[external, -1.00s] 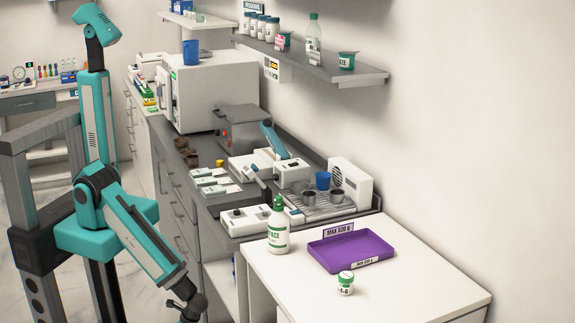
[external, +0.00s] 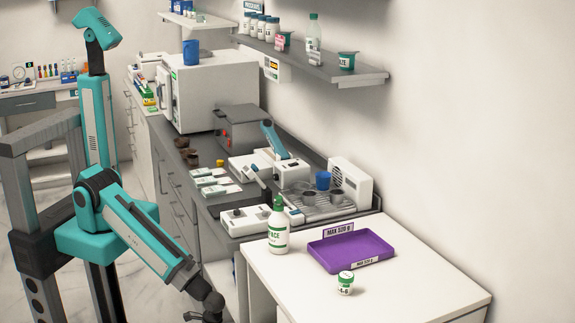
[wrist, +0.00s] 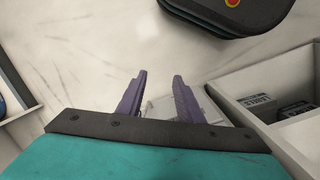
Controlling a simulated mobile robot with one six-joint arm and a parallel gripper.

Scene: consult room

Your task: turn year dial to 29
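No year dial or number can be made out in either view. On the dark counter stands a white box with dark knobs (external: 247,217), and behind it a white device with a teal lever (external: 275,141). I cannot tell whether either carries the dial. My gripper is at the bottom edge of the external view, low beside the counter front and left of the white table, with its tip cut off. In the wrist view its two purple fingers (wrist: 158,78) stand apart with nothing held between them, above a pale floor.
A white table (external: 400,290) holds a purple tray (external: 345,250), a pump bottle (external: 278,228) and a small jar (external: 345,283). In the wrist view an open compartment (wrist: 245,90) with labelled boxes is at right. A dark rounded object (wrist: 215,18) is at the top.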

